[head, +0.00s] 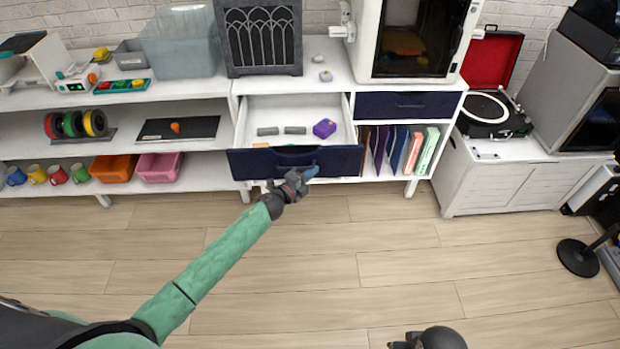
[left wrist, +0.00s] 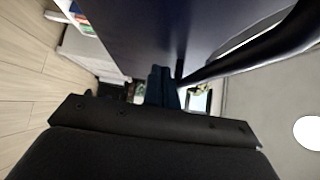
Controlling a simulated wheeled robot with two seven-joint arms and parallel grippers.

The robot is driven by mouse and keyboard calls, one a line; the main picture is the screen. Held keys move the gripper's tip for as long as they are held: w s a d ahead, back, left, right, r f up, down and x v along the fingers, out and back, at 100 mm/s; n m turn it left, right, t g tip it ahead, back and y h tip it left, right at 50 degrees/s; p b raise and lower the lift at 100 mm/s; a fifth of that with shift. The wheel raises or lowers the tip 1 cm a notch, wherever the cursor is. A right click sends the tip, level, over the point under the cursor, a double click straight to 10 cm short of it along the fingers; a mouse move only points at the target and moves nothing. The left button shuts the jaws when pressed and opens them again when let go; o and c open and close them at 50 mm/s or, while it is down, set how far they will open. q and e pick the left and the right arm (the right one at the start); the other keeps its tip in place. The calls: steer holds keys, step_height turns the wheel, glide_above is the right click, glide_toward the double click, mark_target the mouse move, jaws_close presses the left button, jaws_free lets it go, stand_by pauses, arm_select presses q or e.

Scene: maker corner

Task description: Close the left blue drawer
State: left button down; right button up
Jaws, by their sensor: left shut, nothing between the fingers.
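The left blue drawer (head: 250,164) is pulled out of the white cabinet in the head view. Its white inside holds two grey bars and a purple block (head: 324,128). My left gripper (head: 309,173) is shut and empty at the drawer's front face, close to its handle (head: 290,168). In the left wrist view the dark blue front (left wrist: 135,40) fills the upper middle, with the handle bar (left wrist: 250,50) beside the closed fingers (left wrist: 162,88). I cannot tell whether the fingers touch the front. My right gripper (head: 405,342) shows only partly at the bottom edge.
The right blue drawer (head: 408,105) is closed. Upright folders (head: 395,148) stand below it. A white shelf with mugs and bins (head: 158,167) is at the left. A turntable (head: 488,108) sits on a white cabinet at the right. The wooden floor in front is clear.

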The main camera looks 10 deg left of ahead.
arm_select(q)
steer(key=shift+w, duration=0.25)
